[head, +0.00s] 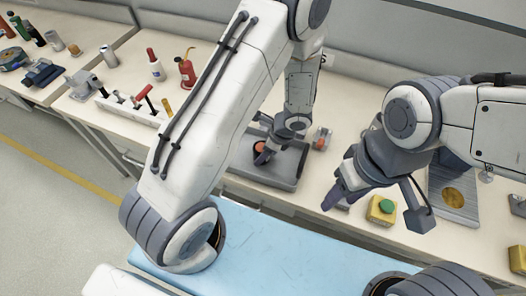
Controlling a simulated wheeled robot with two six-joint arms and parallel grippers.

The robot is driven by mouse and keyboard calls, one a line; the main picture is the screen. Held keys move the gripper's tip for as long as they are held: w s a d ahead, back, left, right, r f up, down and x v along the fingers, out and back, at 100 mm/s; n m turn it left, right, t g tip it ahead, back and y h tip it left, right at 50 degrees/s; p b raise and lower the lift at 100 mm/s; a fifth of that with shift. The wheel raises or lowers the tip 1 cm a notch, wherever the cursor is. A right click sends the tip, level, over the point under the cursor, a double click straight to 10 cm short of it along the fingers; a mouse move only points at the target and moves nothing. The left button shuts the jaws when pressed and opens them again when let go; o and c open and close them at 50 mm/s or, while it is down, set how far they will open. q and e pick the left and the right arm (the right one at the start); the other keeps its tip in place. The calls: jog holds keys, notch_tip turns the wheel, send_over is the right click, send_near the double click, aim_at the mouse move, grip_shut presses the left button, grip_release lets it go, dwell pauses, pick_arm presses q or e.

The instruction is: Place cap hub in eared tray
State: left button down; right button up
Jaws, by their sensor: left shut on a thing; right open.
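The grey eared tray (287,180) lies on the workbench in the middle of the head view. My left gripper (264,152) reaches down over its left part and is shut on a small dark piece with an orange-red round top (259,146), which I take to be the cap hub. The fingers partly hide the piece, and I cannot tell whether it touches the tray floor. My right gripper (375,207) is open and empty, to the right of the tray, with its fingers spread above the bench's front edge.
A small grey and orange fitting (321,138) stands just behind the tray. A yellow box with a green button (381,210) is between my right fingers. A grey plate with a gold disc (453,198) lies at right. Bottles and a tool rack (132,108) stand at left.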

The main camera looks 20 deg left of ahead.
pick_arm(q)
jog(key=shift+f, duration=0.15)
jog(key=shift+c, duration=0.2)
grip_release()
jog(key=shift+r, duration=0.35)
jog(key=p+v, duration=0.1)
jog(key=v, duration=1)
jog(key=s+d+r+n+h, duration=0.2)
jog(key=s+d+r+n, duration=0.2)
jog(key=s+r, duration=0.3)
jog(key=s+d+r+n+h, duration=0.3)
jog(key=s+r+n, duration=0.3)
jog(key=s, duration=0.5)
jog(key=shift+s+d+r+n, duration=0.3)
jog(key=shift+d+r, duration=0.25)
jog(key=shift+r, duration=0.05)
